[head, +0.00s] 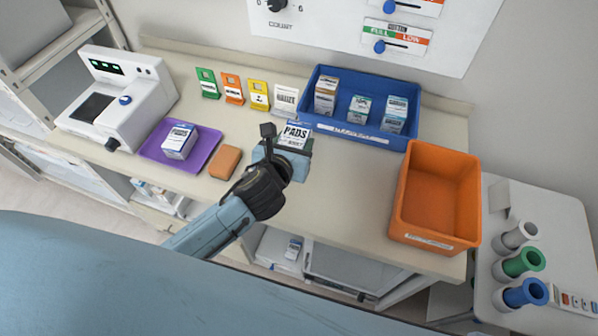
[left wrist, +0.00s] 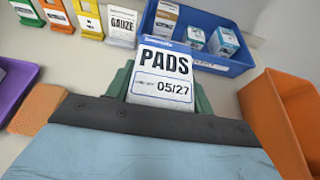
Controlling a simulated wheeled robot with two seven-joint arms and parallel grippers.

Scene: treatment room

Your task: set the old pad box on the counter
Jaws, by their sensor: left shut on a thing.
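The pad box (head: 296,133) is white with a blue edge and the word PADS. In the left wrist view the pad box (left wrist: 163,75) also shows the marking 05/27. My left gripper (head: 285,152) is shut on it, with a finger on each side, in front of the blue tray. The counter (head: 330,190) is beige and runs under the gripper. I cannot tell whether the box touches the counter. My right gripper is not in view.
A blue tray (head: 352,136) with several boxes stands at the back. An orange bin (head: 398,215) is at the right. A purple tray (head: 153,149) with a white box (head: 179,141) and an orange-brown block (head: 225,162) are at the left. Counter between gripper and bin is clear.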

